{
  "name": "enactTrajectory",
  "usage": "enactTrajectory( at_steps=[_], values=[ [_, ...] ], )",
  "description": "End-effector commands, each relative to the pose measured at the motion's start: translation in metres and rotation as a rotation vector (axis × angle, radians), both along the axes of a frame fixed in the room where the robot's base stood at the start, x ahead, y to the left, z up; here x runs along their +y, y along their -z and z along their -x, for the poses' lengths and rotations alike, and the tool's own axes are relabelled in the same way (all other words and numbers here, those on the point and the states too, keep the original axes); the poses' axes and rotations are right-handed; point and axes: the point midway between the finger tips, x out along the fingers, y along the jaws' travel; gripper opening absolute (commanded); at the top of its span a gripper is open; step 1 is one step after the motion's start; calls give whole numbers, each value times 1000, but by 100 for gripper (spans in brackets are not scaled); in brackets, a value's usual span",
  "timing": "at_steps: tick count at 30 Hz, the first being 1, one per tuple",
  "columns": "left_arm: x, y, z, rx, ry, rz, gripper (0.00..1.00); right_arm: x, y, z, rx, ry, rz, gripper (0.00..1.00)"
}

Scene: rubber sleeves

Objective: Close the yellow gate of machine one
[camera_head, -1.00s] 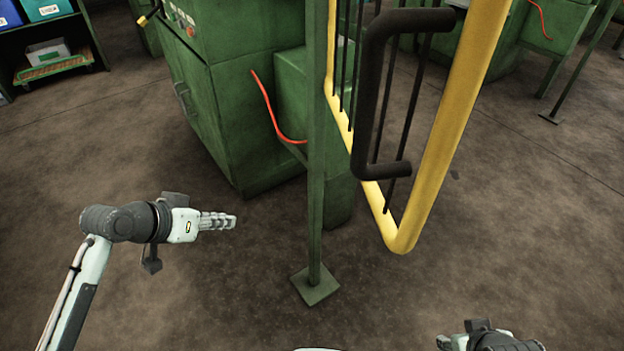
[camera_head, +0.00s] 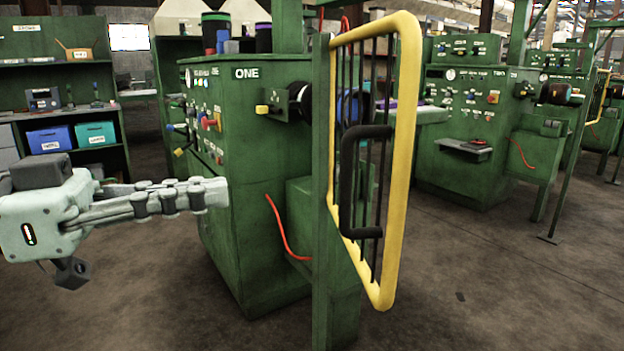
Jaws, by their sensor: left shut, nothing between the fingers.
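The yellow gate (camera_head: 403,170) hangs on a green post (camera_head: 321,200) at the front right side of machine one (camera_head: 225,170), which bears the label "ONE". The gate stands swung out toward me, with thin dark bars and a black bracket handle (camera_head: 347,190). My left gripper (camera_head: 212,192) is shut and empty, pointing right. In the picture it lies in front of the machine's left side, left of the gate and apart from it. My right gripper is out of view.
Machine two (camera_head: 465,150) stands behind to the right, with another green post (camera_head: 565,170) beyond it. Shelves with a blue bin (camera_head: 48,140) and a teal bin (camera_head: 95,134) stand at the left. The floor (camera_head: 470,290) right of the gate is clear.

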Motion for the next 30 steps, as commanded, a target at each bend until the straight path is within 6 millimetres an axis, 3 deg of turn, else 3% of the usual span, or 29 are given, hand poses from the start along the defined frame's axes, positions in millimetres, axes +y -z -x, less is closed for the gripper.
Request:
enactTrajectory(
  at_steps=[5, 15, 21, 30],
  values=[
    [-25, -2, -9, -1, 3, 2, 0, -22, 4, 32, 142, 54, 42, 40],
    [-87, -2, -35, 1, 3, 5, 0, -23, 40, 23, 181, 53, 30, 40],
    [-104, 1, -43, 2, 0, 3, 0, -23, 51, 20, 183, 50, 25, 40],
    [-106, 2, -44, 2, -1, 1, 0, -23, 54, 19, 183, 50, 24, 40]
  ],
)
